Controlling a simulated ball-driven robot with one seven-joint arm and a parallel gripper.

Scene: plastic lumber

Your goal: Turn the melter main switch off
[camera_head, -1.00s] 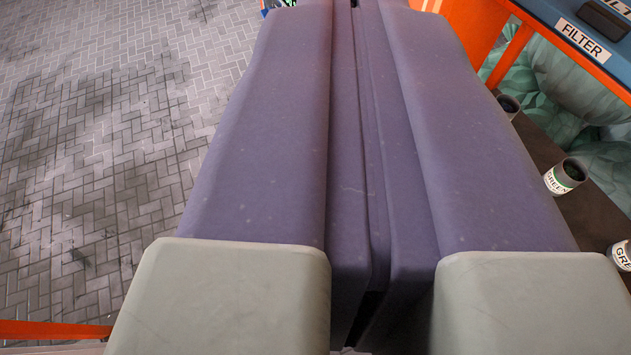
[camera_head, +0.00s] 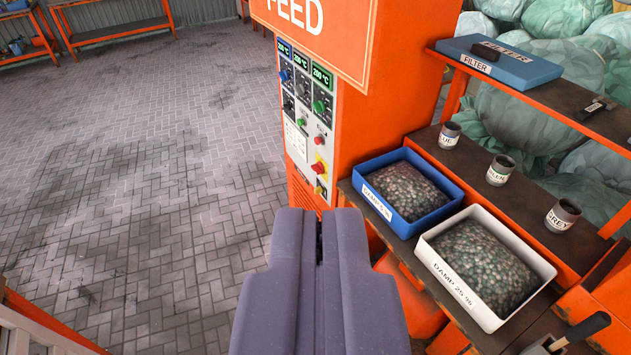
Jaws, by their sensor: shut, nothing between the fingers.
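The orange melter cabinet (camera_head: 375,110) stands ahead with a pale control panel (camera_head: 298,140) on its left face. Low on the panel is a red knob (camera_head: 319,168) on a yellow plate, which looks like the main switch. Its turned position is too small to read. My gripper (camera_head: 320,214) is shut and empty, its purple fingers pointing ahead at the bottom centre. The fingertips appear below the red knob in the picture and apart from the panel.
Right of the cabinet, a bench holds a blue bin (camera_head: 412,227) and a white bin (camera_head: 492,318) of pellets. Behind them, a shelf carries labelled cups (camera_head: 500,172) and a blue filter box (camera_head: 510,66). Open paved floor (camera_head: 150,180) lies left.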

